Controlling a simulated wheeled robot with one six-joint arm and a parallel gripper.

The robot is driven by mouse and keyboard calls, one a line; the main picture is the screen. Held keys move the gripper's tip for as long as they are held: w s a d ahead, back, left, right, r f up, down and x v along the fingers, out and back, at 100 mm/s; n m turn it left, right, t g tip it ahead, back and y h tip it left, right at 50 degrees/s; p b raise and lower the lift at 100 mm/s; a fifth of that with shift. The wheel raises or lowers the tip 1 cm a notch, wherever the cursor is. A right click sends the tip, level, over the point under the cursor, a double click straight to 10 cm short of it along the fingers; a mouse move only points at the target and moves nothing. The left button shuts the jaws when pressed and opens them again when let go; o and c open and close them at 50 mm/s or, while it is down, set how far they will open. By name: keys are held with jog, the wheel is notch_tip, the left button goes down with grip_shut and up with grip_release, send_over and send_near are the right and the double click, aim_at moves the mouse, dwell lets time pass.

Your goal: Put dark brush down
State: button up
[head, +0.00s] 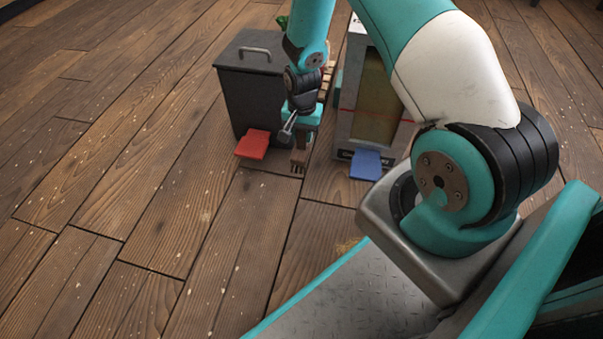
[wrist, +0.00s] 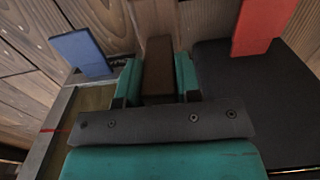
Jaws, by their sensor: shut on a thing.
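My gripper (head: 300,138) is shut on the dark brush (head: 298,160), a brown block with bristles pointing down, low over the wooden floor. In the wrist view the brush (wrist: 158,66) sits between the two teal fingers of my gripper (wrist: 157,84). I cannot tell whether the bristles touch the floor. My gripper is between a dark bin and a grey bin, near their front sides.
The dark lidded bin (head: 238,92) with a red pedal (head: 254,144) stands to the left. The grey bin (head: 343,128) with a blue pedal (head: 366,164) stands to the right. The wooden floor (head: 150,190) in front and left is clear.

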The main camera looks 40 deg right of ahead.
notch_tip(320, 180, down, 13)
jog(key=b, duration=0.6)
jog(key=shift+b, duration=0.3)
jog(key=shift+r, duration=0.1)
jog(key=o, duration=0.4)
jog(key=shift+f, duration=0.2)
jog(key=o, duration=0.4)
jog(key=shift+o, duration=0.2)
